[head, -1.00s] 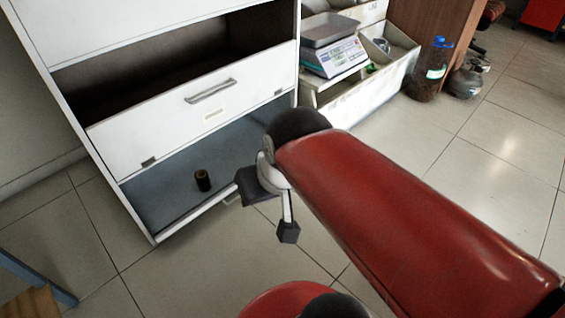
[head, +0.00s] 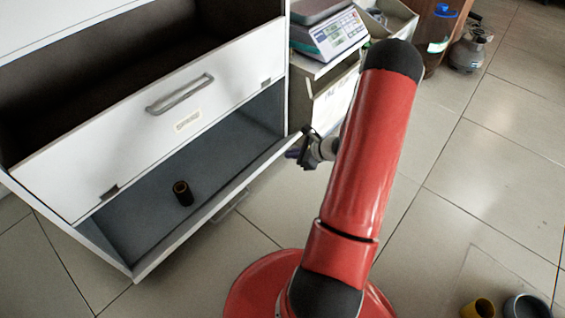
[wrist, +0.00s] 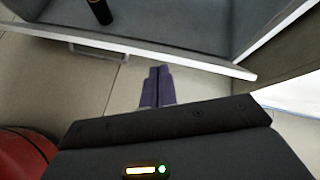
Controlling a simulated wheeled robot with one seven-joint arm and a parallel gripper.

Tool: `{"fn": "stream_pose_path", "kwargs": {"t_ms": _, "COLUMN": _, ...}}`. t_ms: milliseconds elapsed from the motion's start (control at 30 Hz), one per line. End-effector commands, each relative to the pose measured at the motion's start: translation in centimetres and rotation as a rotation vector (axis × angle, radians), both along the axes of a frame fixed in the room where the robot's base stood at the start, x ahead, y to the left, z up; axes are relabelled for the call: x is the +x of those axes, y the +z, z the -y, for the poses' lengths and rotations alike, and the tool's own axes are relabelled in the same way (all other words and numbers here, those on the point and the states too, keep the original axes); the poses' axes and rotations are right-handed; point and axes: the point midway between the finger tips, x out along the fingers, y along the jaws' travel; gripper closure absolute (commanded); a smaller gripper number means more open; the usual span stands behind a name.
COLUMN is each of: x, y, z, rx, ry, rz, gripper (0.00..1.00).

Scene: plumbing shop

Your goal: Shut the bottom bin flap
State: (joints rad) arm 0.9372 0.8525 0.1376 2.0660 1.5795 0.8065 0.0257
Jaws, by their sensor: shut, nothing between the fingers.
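A white cabinet (head: 50,30) stands at the left in the head view. Its lowest bin is open, with a grey inner surface (head: 225,165) and a white front edge. A handle (head: 232,203) shows just below that edge, apparently on the lowered bottom flap; it also shows in the wrist view (wrist: 98,53). My gripper (head: 296,153) is partly hidden behind my arm, near the bin's right front corner. In the wrist view, its purple fingers (wrist: 158,72) are together and empty, pointing toward the white edge without clear contact.
The flap above (head: 150,115), with a long handle, leans outward beneath a dark opening. Right of the cabinet are a scale (head: 330,35) on a stand, a blue-capped bottle (head: 440,35) and a grey metal vessel (head: 468,50).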

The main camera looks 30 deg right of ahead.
Motion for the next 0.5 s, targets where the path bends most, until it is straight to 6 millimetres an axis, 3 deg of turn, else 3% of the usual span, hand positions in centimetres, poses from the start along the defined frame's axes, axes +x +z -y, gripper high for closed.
{"fn": "stream_pose_path", "kwargs": {"t_ms": 33, "x": -0.7, "y": -2.9, "z": 1.4, "rx": 0.056, "ry": -0.093, "rz": -0.022, "gripper": 1.0}}
{"fn": "stream_pose_path", "kwargs": {"t_ms": 200, "x": -2.3, "y": -8.1, "z": 4.1, "rx": 0.163, "ry": -0.295, "rz": -0.063, "gripper": 1.0}}
{"fn": "stream_pose_path", "kwargs": {"t_ms": 367, "x": -2.5, "y": -9.9, "z": 4.8, "rx": 0.195, "ry": -0.359, "rz": -0.076, "gripper": 1.0}}
{"fn": "stream_pose_path", "kwargs": {"t_ms": 500, "x": -1.2, "y": -11.0, "z": 4.3, "rx": 0.196, "ry": -0.359, "rz": -0.076, "gripper": 1.0}}
